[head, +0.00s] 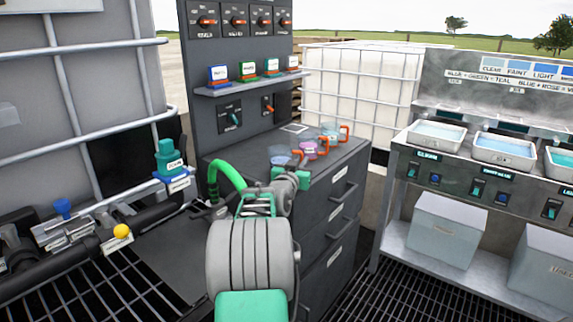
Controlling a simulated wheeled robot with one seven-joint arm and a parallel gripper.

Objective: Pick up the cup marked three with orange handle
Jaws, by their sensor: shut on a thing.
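Three small clear cups with orange handles stand in a row on the dark cabinet top (340,152). The nearest cup (280,160) looks bluish, the middle cup (309,149) holds something pink, and the far cup (329,130) looks pale blue. Their marks are too small to read, so I cannot tell which is three. My gripper (291,171) is at the near cup, with its green fingers at the orange handle side. It appears shut on that cup's handle. My wrist and fingers hide the lower part of the cup, and I cannot tell whether it is lifted.
A panel with a shelf (250,86) of small coloured blocks rises behind the cabinet. A steel bench (440,163) with liquid trays stands right. A caged tank (75,90) and pipe with a yellow knob (121,231) are left. Free cabinet top lies right of the cups.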

